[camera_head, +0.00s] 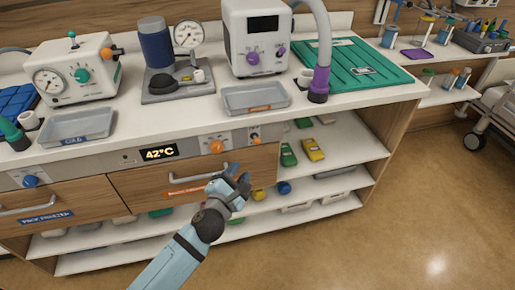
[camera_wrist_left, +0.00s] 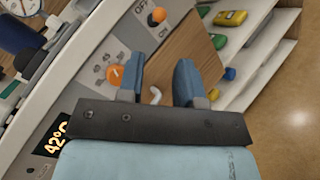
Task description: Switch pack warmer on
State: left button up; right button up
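The warmer's control panel runs along the counter's front edge. Its lit display (camera_head: 159,153) reads 42°C and also shows in the left wrist view (camera_wrist_left: 50,139). An orange dial (camera_head: 216,147) sits right of the display; it also shows in the left wrist view (camera_wrist_left: 115,74). Further right is a small orange switch (camera_head: 255,138) with OFF and ON marks, clearer in the left wrist view (camera_wrist_left: 157,16); I cannot tell its setting. My left gripper (camera_head: 240,179) is open and empty, in front of the drawer (camera_head: 145,186) below the panel, apart from the switch. My right gripper is not in view.
A grey tray (camera_head: 255,97) and a purple-knobbed machine (camera_head: 256,40) stand on the counter above. Drawer handles (camera_head: 197,179) stick out below the panel. Open shelves (camera_head: 335,150) with coloured packs lie right of the drawer.

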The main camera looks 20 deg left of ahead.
aim_at(257, 141)
pick_arm(q)
jog(key=w, duration=0.8)
jog(key=w+d+b, duration=0.1)
jog(key=w, duration=0.3)
jog(key=shift+w, duration=0.8)
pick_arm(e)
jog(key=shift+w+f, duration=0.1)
